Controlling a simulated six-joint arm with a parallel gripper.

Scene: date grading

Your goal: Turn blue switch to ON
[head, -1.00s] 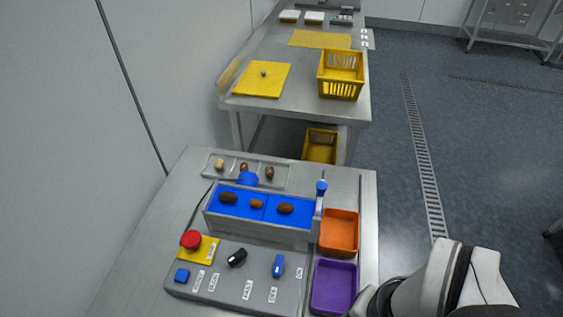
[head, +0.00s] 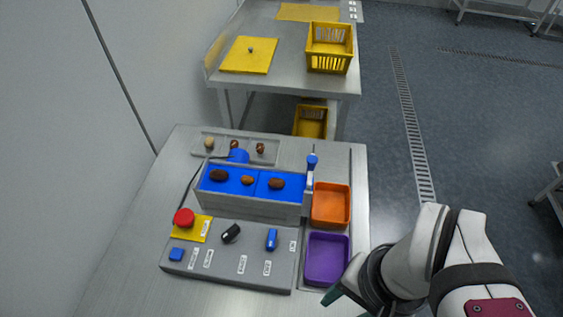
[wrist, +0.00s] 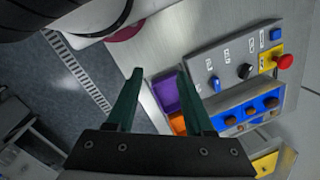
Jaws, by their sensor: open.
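The blue switch (head: 271,240) is a small upright-looking knob on the right part of the grey control panel (head: 205,268). Printed labels sit below it and to its right; their text is too small to read surely. In the wrist view the blue switch (wrist: 215,83) shows to the right of my fingers. My gripper (wrist: 156,72) is open and empty, with two dark green fingers. In the head view a green fingertip of my gripper (head: 333,294) shows at the purple tray's lower right, right of the panel and apart from the switch.
A black knob (head: 231,233), red button (head: 184,217) and blue button (head: 176,254) share the panel. A conveyor (head: 250,208) with brown dates stands behind it. The purple tray (head: 345,262) and orange tray (head: 331,206) lie to the right. Yellow crates stand farther back.

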